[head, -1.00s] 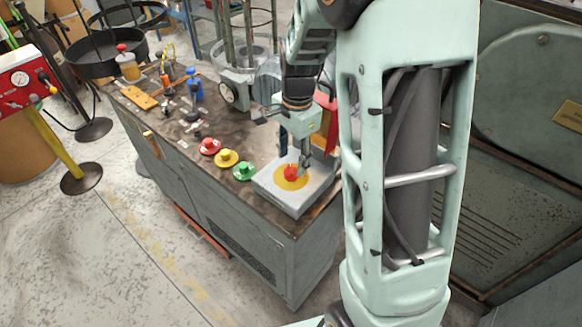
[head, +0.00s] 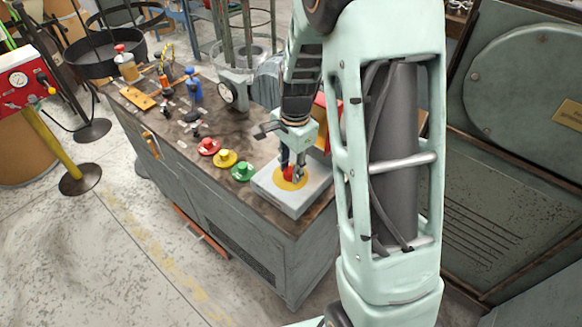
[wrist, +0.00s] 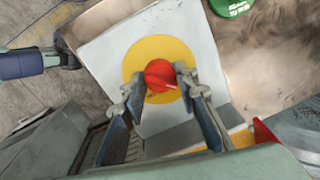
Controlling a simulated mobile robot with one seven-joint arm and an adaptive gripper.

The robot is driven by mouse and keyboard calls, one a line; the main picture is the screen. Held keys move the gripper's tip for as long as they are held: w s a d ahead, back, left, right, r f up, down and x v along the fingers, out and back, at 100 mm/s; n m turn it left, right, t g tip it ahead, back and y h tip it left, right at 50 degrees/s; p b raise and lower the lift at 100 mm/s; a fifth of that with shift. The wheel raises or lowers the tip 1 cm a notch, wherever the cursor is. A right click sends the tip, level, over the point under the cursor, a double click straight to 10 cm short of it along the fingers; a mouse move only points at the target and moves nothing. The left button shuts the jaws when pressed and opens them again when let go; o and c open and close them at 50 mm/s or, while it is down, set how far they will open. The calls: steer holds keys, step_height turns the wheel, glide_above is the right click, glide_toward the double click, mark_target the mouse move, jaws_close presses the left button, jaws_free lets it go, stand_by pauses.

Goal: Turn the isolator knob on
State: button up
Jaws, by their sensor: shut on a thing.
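The red isolator knob (wrist: 159,75) sits on a yellow disc (wrist: 172,47) on top of a light grey box (wrist: 100,52). In the head view the knob (head: 288,173) is partly hidden by my gripper (head: 293,168), which points down at it. In the wrist view my gripper (wrist: 158,84) has one finger on each side of the knob and is shut on it. A pale mark shows on the knob's edge near the right finger. The box (head: 300,202) stands at the near right corner of the workbench.
Red (head: 208,147), yellow (head: 226,158) and green (head: 243,170) buttons stand in a row left of the box. A large grey machine (head: 520,110) is at the right. Floor at front left is clear.

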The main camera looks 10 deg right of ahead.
steer(key=shift+m, duration=0.3)
steer(key=shift+c, duration=0.4)
steer(key=m+p, duration=0.3)
steer(key=m, duration=0.1)
steer(key=shift+s+r, duration=0.1)
steer(key=shift+r, duration=0.05)
steer(key=m+p, duration=0.3)
steer(key=m, duration=0.1)
steer(key=shift+a+m+h+p, duration=0.1)
steer(key=shift+m+h+p, duration=0.3)
steer(key=m+p, duration=0.5)
steer(key=shift+m+p, duration=1.25)
steer(key=shift+m, duration=0.45)
steer(key=shift+o, duration=0.2)
steer(key=o, duration=1.1)
